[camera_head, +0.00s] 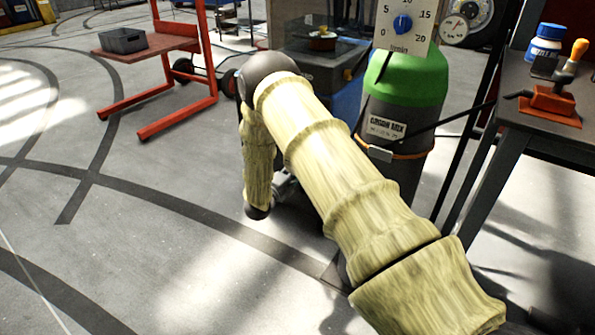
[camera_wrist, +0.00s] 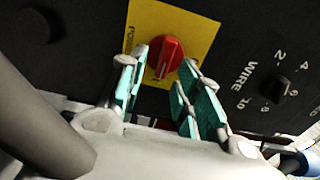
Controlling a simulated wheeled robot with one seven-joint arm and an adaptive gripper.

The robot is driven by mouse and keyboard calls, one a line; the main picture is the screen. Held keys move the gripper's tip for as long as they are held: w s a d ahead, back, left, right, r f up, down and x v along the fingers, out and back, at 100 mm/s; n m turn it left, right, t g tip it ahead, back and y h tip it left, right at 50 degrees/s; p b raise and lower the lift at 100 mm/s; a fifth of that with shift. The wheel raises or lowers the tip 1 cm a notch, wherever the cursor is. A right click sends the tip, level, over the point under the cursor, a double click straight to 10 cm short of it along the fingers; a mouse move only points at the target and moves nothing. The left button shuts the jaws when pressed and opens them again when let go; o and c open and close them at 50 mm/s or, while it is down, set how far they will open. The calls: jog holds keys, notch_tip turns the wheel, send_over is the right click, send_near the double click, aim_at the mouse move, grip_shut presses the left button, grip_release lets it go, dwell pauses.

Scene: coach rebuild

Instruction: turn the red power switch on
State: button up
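The red power switch (camera_wrist: 165,57) is a rotary knob on a yellow plate (camera_wrist: 192,22) on a dark panel, in the wrist view. Its raised grip stands roughly upright, slightly tilted. Lettering runs down the plate's left side, partly hidden by my finger. My gripper (camera_wrist: 160,75) is open, with teal-padded fingers left and right of the knob and a gap to it on both sides. I cannot tell how deep the tips reach. In the head view my arm hides the switch and most of the gripper.
A black wire dial (camera_wrist: 276,90) sits right of the switch. In the head view, a green-topped gas cylinder (camera_head: 405,82) stands right of my arm, by a dark workbench (camera_head: 550,110). A red cart (camera_head: 180,45) stands at the left. Floor at left is clear.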

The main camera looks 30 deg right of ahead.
jog(key=v, duration=1.1)
jog(key=shift+a, duration=0.2)
jog(key=shift+s, duration=0.1)
jog(key=s+a+f+n+y, duration=0.5)
jog(key=s+f+n, duration=0.3)
jog(key=f+n, duration=0.1)
jog(key=s+a+f+n+y, duration=0.4)
jog(key=s+f+n+y, duration=0.2)
jog(key=s+f+n, duration=0.35)
jog(key=s+a+f+n+g+y, duration=0.1)
jog(key=s+a+n+g+y, duration=0.2)
jog(key=s, duration=0.7)
jog(key=s+a+f+n+g+y, duration=0.1)
jog(key=s+a+n+g, duration=0.3)
jog(key=s, duration=0.6)
jog(key=s+a+n+y, duration=0.2)
jog(key=s+n, duration=0.4)
jog(key=s, duration=0.3)
notch_tip(320, 180, up, 36)
jog(key=p, duration=3.6)
jog(key=shift+f+p, duration=0.2)
jog(key=shift+p, duration=0.2)
